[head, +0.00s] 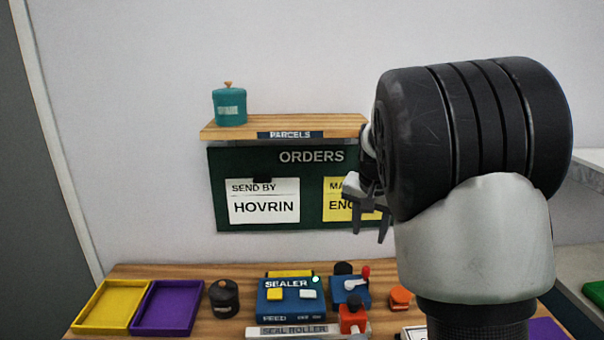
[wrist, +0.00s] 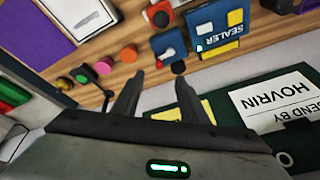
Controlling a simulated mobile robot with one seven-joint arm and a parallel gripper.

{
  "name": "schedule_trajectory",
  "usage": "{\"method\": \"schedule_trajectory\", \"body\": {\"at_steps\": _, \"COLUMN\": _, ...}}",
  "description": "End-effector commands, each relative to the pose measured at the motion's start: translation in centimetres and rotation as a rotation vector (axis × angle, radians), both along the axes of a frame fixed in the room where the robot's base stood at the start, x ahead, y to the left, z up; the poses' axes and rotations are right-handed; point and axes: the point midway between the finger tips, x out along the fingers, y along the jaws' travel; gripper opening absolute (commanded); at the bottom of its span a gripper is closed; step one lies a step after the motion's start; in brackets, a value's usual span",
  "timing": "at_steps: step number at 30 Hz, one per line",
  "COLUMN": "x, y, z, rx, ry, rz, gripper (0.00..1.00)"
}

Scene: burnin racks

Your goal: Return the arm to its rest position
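My gripper (head: 368,216) hangs in the air in front of the right part of the orders board, fingers pointing down. Its two fingers are spread apart with nothing between them; they also show apart in the wrist view (wrist: 160,98). My arm's large black and grey links fill the right of the head view and hide part of the board, the shelf end and the bench behind them.
Below is a wooden bench with a yellow tray (head: 84,322), a purple tray (head: 140,326), a dark pot (head: 223,298), a blue sealer (head: 290,302) and a red-knobbed device (head: 350,290). A shelf (head: 290,124) holds a teal canister (head: 229,107). The orders board (head: 312,205) hangs behind.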

Motion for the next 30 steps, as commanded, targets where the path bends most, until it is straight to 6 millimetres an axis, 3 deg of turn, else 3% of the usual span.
{"method": "schedule_trajectory", "body": {"at_steps": 1, "x": -2.2, "y": 0.3, "z": 2.4, "rx": 0.027, "ry": -0.011, "rz": 0.027, "gripper": 0.40}}
{"method": "schedule_trajectory", "body": {"at_steps": 9, "x": -13.4, "y": 2.8, "z": 9.0, "rx": 0.067, "ry": -0.058, "rz": 0.223, "gripper": 0.40}}
{"method": "schedule_trajectory", "body": {"at_steps": 15, "x": -21.9, "y": 4.6, "z": 11.4, "rx": 0.016, "ry": -0.102, "rz": 0.379, "gripper": 0.40}}
{"method": "schedule_trajectory", "body": {"at_steps": 18, "x": -25.6, "y": 5.1, "z": 11.6, "rx": -0.031, "ry": -0.117, "rz": 0.447, "gripper": 0.40}}
{"method": "schedule_trajectory", "body": {"at_steps": 24, "x": -30.3, "y": 5.5, "z": 10.8, "rx": -0.114, "ry": -0.131, "rz": 0.532, "gripper": 0.40}}
{"method": "schedule_trajectory", "body": {"at_steps": 30, "x": -31.6, "y": 5.5, "z": 10.3, "rx": -0.142, "ry": -0.130, "rz": 0.554, "gripper": 0.40}}
